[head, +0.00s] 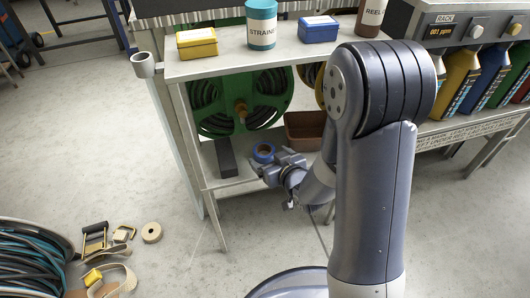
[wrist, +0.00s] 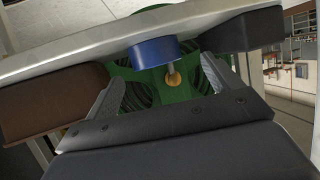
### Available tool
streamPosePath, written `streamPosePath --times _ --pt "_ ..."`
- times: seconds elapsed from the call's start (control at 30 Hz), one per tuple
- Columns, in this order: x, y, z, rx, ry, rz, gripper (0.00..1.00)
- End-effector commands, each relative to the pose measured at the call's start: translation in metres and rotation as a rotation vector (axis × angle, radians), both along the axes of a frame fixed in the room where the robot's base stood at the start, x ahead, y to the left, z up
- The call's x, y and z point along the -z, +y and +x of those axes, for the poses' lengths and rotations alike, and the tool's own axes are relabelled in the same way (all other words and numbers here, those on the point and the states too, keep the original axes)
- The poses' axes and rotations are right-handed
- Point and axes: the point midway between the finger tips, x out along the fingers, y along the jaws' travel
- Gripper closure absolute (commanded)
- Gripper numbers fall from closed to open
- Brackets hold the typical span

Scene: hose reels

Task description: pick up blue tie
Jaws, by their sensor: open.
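The blue tie (head: 263,152) looks like a short blue roll with a hollow middle and lies on the lower shelf (head: 232,184) of the bench. It also shows in the wrist view (wrist: 153,52), between and just beyond my finger tips. My gripper (head: 262,168) is at the front edge of that shelf, close in front of the tie. In the wrist view my gripper (wrist: 160,72) has its two fingers spread wide with nothing between them. I cannot tell whether a finger touches the tie.
A black block (head: 227,157) lies left of the tie and a brown bin (head: 305,132) stands right of it. A green reel (head: 242,100) hangs behind. The benchtop (head: 215,68) is above, bearing boxes and bottles. A hose coil (head: 35,262) and straps lie on the floor.

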Motion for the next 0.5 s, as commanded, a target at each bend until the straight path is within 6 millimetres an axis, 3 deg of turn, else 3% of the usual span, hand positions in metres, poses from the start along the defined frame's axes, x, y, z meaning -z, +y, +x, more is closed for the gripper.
streamPosePath --times 0.17,0.5 --pt "0.003 0.001 0.005 0.001 -0.001 0.0 0.14" --pt "0.021 0.014 0.043 -0.001 -0.001 0.001 0.14"
